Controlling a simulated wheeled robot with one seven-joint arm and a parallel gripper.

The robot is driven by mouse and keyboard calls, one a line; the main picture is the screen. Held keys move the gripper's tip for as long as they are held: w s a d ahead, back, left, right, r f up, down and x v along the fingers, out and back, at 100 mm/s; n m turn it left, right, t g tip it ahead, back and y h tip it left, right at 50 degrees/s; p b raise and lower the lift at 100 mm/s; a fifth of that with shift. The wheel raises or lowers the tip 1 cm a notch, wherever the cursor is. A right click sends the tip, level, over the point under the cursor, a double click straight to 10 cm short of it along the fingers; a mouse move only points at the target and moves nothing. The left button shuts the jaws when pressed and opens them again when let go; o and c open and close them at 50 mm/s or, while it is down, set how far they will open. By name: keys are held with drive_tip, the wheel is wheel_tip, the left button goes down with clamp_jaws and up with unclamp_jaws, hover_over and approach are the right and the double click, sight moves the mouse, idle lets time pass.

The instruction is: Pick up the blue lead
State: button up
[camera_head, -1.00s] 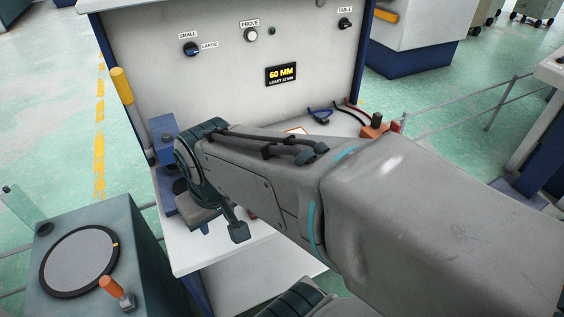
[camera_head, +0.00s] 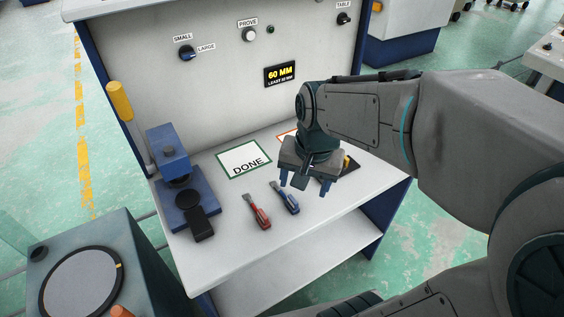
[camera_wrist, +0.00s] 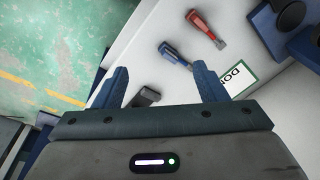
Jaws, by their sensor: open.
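My gripper (camera_head: 304,183) is open and empty above the right part of the bench top. Its two blue fingers also show apart in the wrist view (camera_wrist: 161,74). A short blue piece with a grey end (camera_head: 286,198) lies on the bench, left of and below my gripper in the head view. It also shows beyond the fingers in the wrist view (camera_wrist: 175,54), apart from them. No cable shows on it. A similar red piece (camera_head: 256,212) lies beside it. The back right of the bench, where cables lay earlier, is hidden by my arm.
A DONE card (camera_head: 244,160) lies on the bench (camera_head: 225,250). A blue press-like device (camera_head: 172,165) with a yellow-topped lever (camera_head: 119,101) stands at the left. A dark item with yellow (camera_head: 347,166) is partly behind my gripper. The panel (camera_head: 215,95) rises behind.

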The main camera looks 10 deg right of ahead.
drive_tip(key=w+f+m+g+p, duration=0.1)
drive_tip(key=w+f+m+g, duration=0.1)
drive_tip(key=w+m, duration=0.6)
hover_over(291, 204)
drive_tip(key=w+d, duration=0.1)
drive_tip(key=shift+m+h, duration=0.3)
drive_tip(key=shift+m, duration=0.1)
wheel_tip(291, 204, down, 9)
drive_tip(key=shift+r, duration=0.2)
drive_tip(key=shift+s+a+f, duration=0.1)
drive_tip(key=shift+f, duration=1.35)
drive_tip(key=shift+s+f, duration=0.1)
drive_tip(key=shift+f, duration=1.3)
drive_tip(key=c, duration=1.1)
